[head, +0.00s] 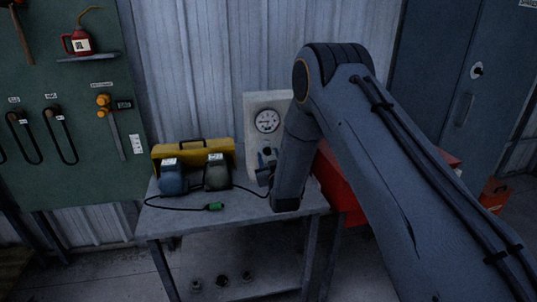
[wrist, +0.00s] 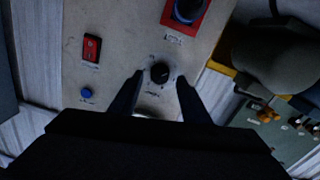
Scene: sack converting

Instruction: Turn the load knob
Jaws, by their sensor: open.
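A pale upright panel (head: 252,112) with a round gauge (head: 267,121) stands at the back of the bench. In the wrist view, a black round knob (wrist: 160,72) sits on this panel (wrist: 125,40), on a small light dial with marks and a label too small to read. My gripper (wrist: 160,77) is open, with one finger on each side of the knob. Gaps show between the fingers and the knob; depth to the panel is hard to tell.
The panel also carries a red switch (wrist: 91,48), a blue button (wrist: 86,93) and a dark round control on a red plate (wrist: 197,22). A yellow case (head: 190,149), two small dark units and a green-ended cable (head: 214,206) lie left on the bench (head: 240,222). A red box (head: 338,185) is right.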

